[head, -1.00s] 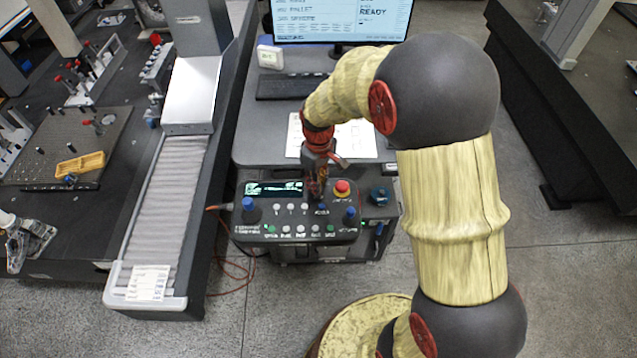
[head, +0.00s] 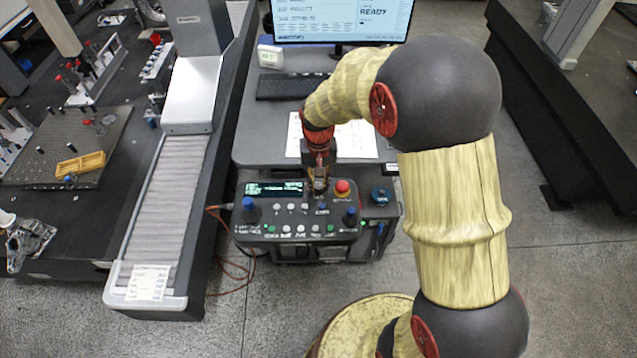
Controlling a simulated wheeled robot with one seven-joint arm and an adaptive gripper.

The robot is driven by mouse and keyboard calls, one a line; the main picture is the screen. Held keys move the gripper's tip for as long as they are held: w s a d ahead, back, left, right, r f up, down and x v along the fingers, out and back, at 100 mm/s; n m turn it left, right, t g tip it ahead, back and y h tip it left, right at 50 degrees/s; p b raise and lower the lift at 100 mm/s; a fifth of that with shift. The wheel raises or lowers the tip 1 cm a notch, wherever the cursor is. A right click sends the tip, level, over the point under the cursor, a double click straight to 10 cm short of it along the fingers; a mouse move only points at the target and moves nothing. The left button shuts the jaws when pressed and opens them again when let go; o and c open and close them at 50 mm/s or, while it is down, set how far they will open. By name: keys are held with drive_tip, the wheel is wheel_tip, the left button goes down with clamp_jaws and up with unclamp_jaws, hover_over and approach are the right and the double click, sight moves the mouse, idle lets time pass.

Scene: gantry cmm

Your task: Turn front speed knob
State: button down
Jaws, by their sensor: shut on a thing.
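The dark control panel (head: 262,219) stands in front of the desk, tilted toward me. My gripper (head: 320,188) points down at its upper middle, between the lit display (head: 273,188) and the red stop button (head: 342,187). The fingers look closed on a small knob at the panel's upper middle, which I take to be the speed knob. The fingers hide most of that knob, so its pointer and setting cannot be read.
Several white and green buttons sit below the gripper. A keyboard (head: 290,86) and white paper (head: 357,141) lie on the desk behind. A covered rail (head: 165,205) runs at left.

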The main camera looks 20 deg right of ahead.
sight(318, 186)
drive_tip(key=shift+m, duration=0.3)
drive_tip(key=c, duration=1.7)
unclamp_jaws()
drive_tip(key=shift+o, duration=0.4)
drive_tip(key=shift+r, duration=0.1)
wheel_tip(318, 186, up, 12)
